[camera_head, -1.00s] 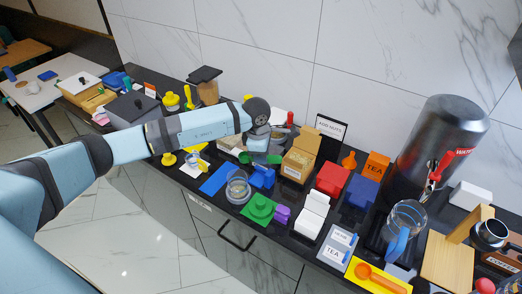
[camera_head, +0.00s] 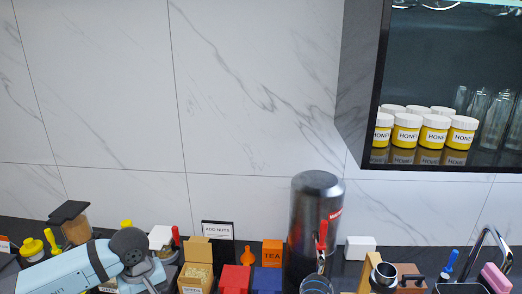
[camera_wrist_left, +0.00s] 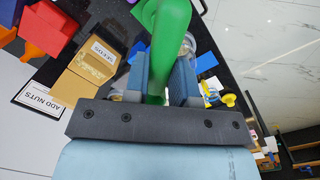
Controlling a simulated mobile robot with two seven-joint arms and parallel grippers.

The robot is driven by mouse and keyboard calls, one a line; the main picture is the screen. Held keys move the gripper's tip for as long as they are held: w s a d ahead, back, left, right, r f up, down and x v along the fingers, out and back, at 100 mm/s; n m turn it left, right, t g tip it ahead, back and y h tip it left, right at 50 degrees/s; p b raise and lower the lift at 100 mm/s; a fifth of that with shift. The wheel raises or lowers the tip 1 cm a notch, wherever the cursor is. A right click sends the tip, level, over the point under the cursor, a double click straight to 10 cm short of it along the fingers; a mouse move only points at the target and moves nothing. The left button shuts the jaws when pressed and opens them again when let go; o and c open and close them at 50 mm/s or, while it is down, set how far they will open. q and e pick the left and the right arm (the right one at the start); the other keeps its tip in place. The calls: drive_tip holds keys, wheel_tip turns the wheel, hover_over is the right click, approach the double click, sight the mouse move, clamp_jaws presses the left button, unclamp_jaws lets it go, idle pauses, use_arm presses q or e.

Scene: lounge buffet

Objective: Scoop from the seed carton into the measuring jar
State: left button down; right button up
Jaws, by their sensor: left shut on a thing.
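The seed carton (camera_head: 196,276) is a brown box with an open flap, holding pale seeds, at the bottom of the head view. My left gripper (camera_wrist_left: 158,78) is shut on a green scoop (camera_wrist_left: 168,35), which rises toward the top of that view. The scoop's bowl is not clearly visible. A clear rounded vessel (camera_wrist_left: 188,42), possibly the measuring jar, is partly hidden behind the scoop and right finger. My right gripper is not in view.
An ADD NUTS sign (camera_head: 217,231) stands behind the carton. A red box (camera_head: 235,279), an orange TEA box (camera_head: 272,253) and a dark dispenser (camera_head: 313,225) stand to its right. A wall cabinet with honey jars (camera_head: 433,130) hangs at upper right.

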use_arm(q)
drive_tip(key=s+m, duration=0.1)
drive_tip(key=m, duration=0.1)
drive_tip(key=s+r+m, duration=0.1)
drive_tip(key=s+m, duration=0.1)
drive_tip(key=s+d+r+m, duration=0.1)
drive_tip(key=m, duration=0.2)
drive_tip(key=shift+s+d+r+g, duration=0.1)
drive_tip(key=shift+s+r+g, duration=0.05)
drive_tip(key=shift+s+g, duration=0.15)
idle(2.2)
